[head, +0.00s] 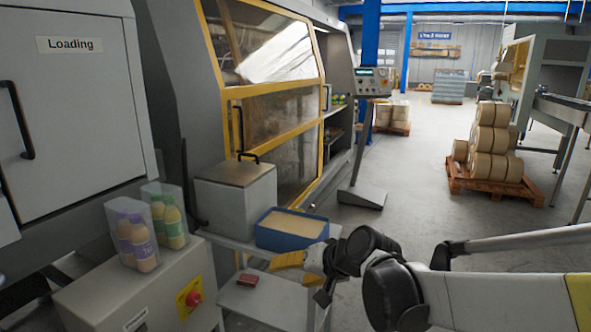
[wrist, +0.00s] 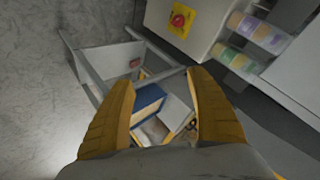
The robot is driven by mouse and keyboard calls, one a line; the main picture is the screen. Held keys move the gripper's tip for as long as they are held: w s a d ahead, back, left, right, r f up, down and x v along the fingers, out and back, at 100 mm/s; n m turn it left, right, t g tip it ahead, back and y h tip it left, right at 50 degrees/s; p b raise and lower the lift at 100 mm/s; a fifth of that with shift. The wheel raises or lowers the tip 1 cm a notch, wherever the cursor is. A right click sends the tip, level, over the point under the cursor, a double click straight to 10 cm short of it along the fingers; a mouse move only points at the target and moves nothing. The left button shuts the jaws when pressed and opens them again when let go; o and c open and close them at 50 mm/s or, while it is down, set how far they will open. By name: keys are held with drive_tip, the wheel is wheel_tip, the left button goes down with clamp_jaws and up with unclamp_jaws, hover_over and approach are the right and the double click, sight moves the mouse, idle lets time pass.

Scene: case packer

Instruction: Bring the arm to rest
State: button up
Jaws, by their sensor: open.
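My arm (head: 395,290) reaches in from the right of the head view, with its dark wrist joints in front of the small side table. My gripper (head: 282,264) has yellow fingers, partly hidden by the wrist, close to the blue bin in the picture. In the wrist view my gripper (wrist: 162,78) is open, its two ridged fingers well apart, with nothing held between them. Beyond the fingers the blue bin (wrist: 149,99) and the table frame show.
The blue bin (head: 290,242) stands beside a grey box (head: 236,198). A dark red block (head: 247,280) lies on the lower shelf. Bottles in clear packs (head: 134,233) and a red emergency button (head: 193,298) are at left. Open floor (head: 415,190) lies beyond; a loaded pallet (head: 495,186) stands right.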

drive_tip(key=s+d+h, duration=0.7)
drive_tip(key=s+d, duration=1.2)
drive_tip(key=s, duration=0.4)
drive_tip(key=shift+d+f+n, duration=0.35)
drive_tip(key=shift+n, duration=0.05)
